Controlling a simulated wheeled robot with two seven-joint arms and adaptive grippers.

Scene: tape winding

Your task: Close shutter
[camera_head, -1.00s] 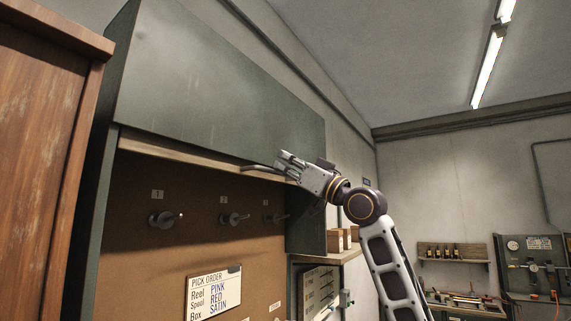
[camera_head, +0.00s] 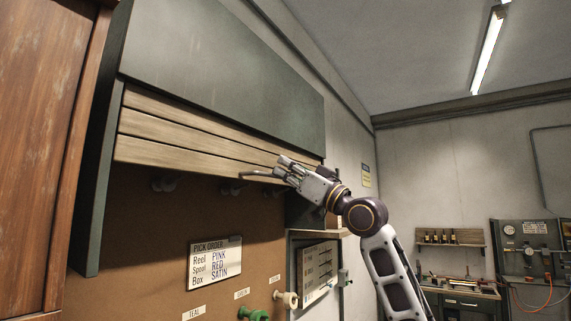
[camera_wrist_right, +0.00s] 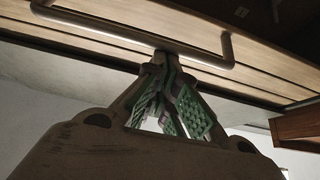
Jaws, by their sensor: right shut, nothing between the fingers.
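The wooden slatted shutter (camera_head: 185,136) hangs partly down from the green-grey cabinet housing (camera_head: 220,70), with several slats showing. In the head view a dark bar handle (camera_head: 258,175) sits at its lower edge. My right gripper (camera_head: 280,170) is shut at the handle's right part, with nothing visible between its fingers. In the right wrist view the handle (camera_wrist_right: 130,38) is a bent bar on the slats, and the shut green-padded fingertips (camera_wrist_right: 165,62) are up against it. I cannot tell if they press on it. My left gripper is not in view.
Below the shutter is a brown backboard with a pick order sign (camera_head: 214,262) and pegs, including a green one (camera_head: 254,314). A reddish wooden cabinet (camera_head: 40,140) stands at the left. A workbench (camera_head: 462,290) is at the far right.

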